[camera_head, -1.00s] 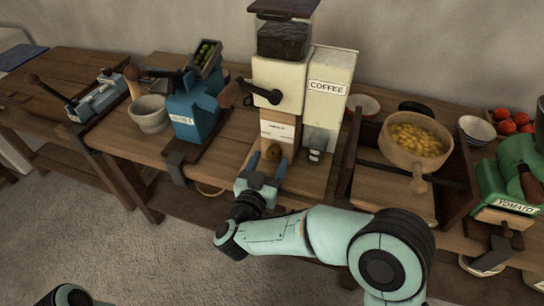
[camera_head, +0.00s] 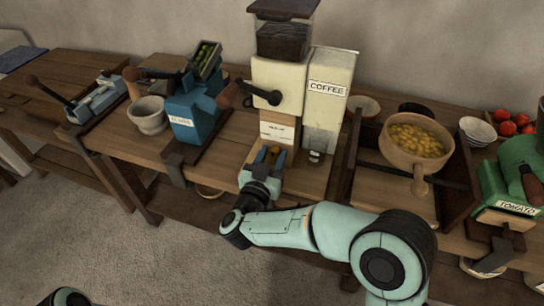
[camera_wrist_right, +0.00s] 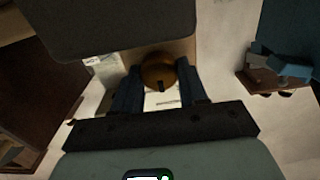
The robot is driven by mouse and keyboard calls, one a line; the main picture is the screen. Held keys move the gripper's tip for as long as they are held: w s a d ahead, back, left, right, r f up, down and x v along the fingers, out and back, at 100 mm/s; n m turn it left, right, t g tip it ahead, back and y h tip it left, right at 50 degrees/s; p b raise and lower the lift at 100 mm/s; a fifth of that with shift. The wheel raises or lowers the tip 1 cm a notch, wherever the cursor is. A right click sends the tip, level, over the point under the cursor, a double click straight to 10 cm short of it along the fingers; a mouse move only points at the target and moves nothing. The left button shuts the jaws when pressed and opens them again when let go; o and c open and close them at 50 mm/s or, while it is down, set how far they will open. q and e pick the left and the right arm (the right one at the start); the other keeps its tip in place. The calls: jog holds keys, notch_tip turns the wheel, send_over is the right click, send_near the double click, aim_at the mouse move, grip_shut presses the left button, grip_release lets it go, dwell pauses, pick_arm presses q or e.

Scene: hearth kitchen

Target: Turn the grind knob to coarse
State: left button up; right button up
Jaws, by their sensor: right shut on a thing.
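The cream coffee grinder (camera_head: 278,88) stands upright at the back of the middle table, with a dark hopper on top and a crank on its left. Its round brown grind knob (camera_head: 274,149) is low on the front, below a small paper label (camera_head: 277,130). My right gripper (camera_head: 269,157) is at the knob. In the right wrist view the knob (camera_wrist_right: 158,71) sits between the two blue fingers of the gripper (camera_wrist_right: 160,84), which is shut on it. A dark mark shows on the knob's lower face there. The scale wording is too small to read. My left gripper is out of view.
A white coffee box (camera_head: 328,100) stands right of the grinder. A blue mill (camera_head: 193,110) and a stone mortar (camera_head: 148,114) stand to the left. A pot of yellow food (camera_head: 415,143) and a green tomato mill (camera_head: 510,180) are to the right.

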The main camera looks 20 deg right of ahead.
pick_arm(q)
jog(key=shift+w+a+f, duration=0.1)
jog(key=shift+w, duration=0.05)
pick_arm(e)
jog(key=shift+m, duration=0.3)
jog(key=m+b, duration=0.1)
jog(key=m, duration=0.3)
jog(key=shift+f, duration=0.15)
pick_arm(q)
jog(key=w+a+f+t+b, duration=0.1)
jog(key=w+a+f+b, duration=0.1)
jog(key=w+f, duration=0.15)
pick_arm(e)
jog(key=m, duration=0.2)
jog(key=shift+m, duration=0.7)
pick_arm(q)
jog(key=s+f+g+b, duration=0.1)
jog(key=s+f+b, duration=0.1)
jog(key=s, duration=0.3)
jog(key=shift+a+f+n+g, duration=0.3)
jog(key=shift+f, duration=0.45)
pick_arm(e)
jog(key=shift+s+m, duration=0.1)
jog(key=shift+m, duration=1.9)
jog(key=o, duration=1)
jog(key=shift+d, duration=0.1)
